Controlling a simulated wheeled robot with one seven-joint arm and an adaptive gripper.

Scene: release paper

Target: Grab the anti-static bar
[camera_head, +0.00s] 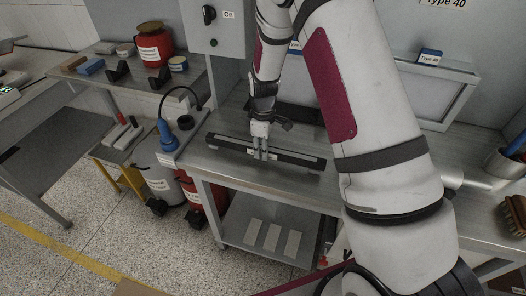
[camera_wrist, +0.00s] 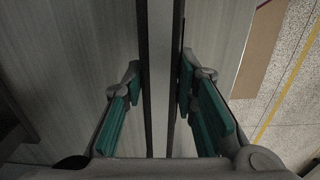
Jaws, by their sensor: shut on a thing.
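The anti-static bar (camera_head: 296,156) is a long dark bar lying along the front of the metal table in the head view. In the wrist view the bar (camera_wrist: 160,60) runs top to bottom, with a pale strip between two dark edges. The fingers with teal pads of my gripper (camera_wrist: 160,90) stand on either side of it and are shut on it. I cannot tell whether the bar touches the table.
A side shelf holds a red container (camera_head: 154,46). My arm blocks the middle right.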

